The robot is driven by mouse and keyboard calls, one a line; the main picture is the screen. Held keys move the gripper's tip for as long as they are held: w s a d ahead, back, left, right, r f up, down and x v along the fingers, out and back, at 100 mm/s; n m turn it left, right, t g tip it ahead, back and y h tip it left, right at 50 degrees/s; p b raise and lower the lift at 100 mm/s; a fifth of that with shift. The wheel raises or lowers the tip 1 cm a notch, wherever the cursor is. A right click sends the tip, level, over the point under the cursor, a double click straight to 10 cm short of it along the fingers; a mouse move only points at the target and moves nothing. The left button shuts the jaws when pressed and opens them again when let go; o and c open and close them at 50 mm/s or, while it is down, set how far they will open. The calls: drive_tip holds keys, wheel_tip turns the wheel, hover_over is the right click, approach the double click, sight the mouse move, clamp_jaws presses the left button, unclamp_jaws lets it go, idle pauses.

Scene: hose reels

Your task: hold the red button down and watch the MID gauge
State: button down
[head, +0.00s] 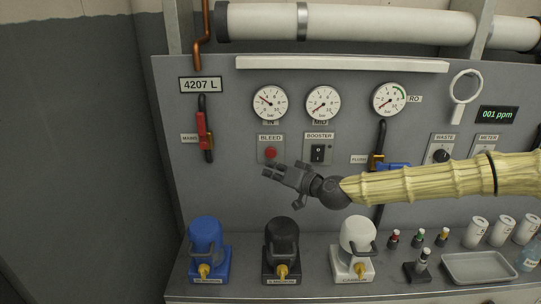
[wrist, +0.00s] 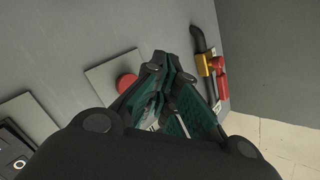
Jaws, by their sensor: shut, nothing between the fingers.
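The red button (head: 270,153) sits on the BLEED plate on the grey panel. It also shows in the wrist view (wrist: 126,84), left of my fingertips. The MID gauge (head: 323,102) is the middle white dial above; its face is in clear view, and its needle seems to point to the lower left, too small to read exactly. My gripper (head: 268,170) is shut and empty, its fingertips just below the button in the head view. In the wrist view my fingers (wrist: 163,66) are beside the button and do not cover it. I see no clear contact.
The BOOSTER switch (head: 318,153) is right of the button, above my gripper. A red-handled MAINS valve (head: 202,130) is to the left. Blue (head: 208,245), black (head: 282,245) and white (head: 355,240) filter housings stand on the bench below.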

drive_tip(key=shift+w+b, duration=0.85)
drive_tip(key=shift+w, duration=0.85)
drive_tip(key=shift+w+f+b, duration=0.1)
drive_tip(key=shift+w+b, duration=0.2)
drive_tip(key=shift+b, duration=0.2)
drive_tip(key=shift+w+b, duration=0.5)
drive_tip(key=shift+w, duration=0.15)
idle(2.0)
drive_tip(key=shift+s, duration=0.1)
idle(1.4)
drive_tip(key=shift+s, duration=0.85)
drive_tip(key=shift+s, duration=2.55)
